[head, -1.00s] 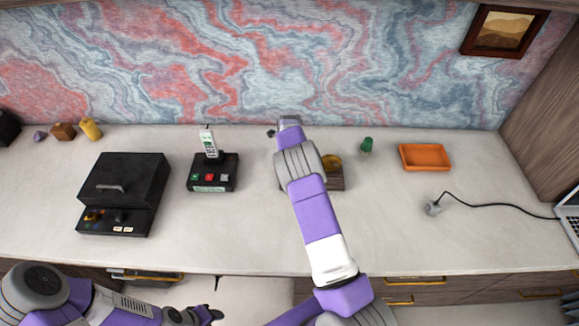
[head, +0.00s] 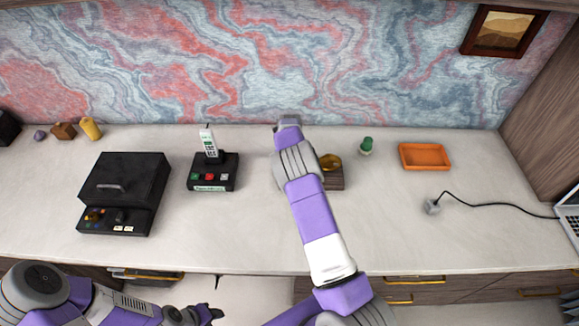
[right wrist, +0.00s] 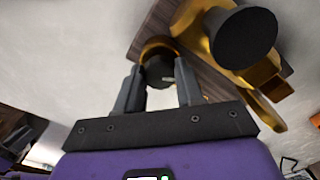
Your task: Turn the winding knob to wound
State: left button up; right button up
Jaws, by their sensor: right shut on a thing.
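The brass mechanism (head: 331,161) stands on a wooden block (head: 336,181) in the middle of the desk, partly hidden behind my right arm. In the right wrist view its brass body (right wrist: 262,75) carries a large black cylinder (right wrist: 243,37). A small round brass winding knob (right wrist: 157,44) with a dark centre sits at the block's edge. My right gripper (right wrist: 159,72) is shut on this knob, one finger on each side. No wound marking is readable. My left gripper (head: 211,313) is low at the left, in front of the desk edge, too small to judge its fingers.
A black box (head: 125,185) and a cordless phone on a black base (head: 212,181) stand left of my right arm. A small cactus (head: 366,145), an orange tray (head: 426,157) and a plug with cable (head: 432,207) are to the right. The desk front is mostly clear.

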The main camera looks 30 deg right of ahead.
jog(key=o, duration=0.8)
jog(key=shift+c, duration=0.2)
notch_tip(320, 180, up, 8)
jog(key=shift+f+p, duration=0.15)
jog(key=shift+p, duration=0.15)
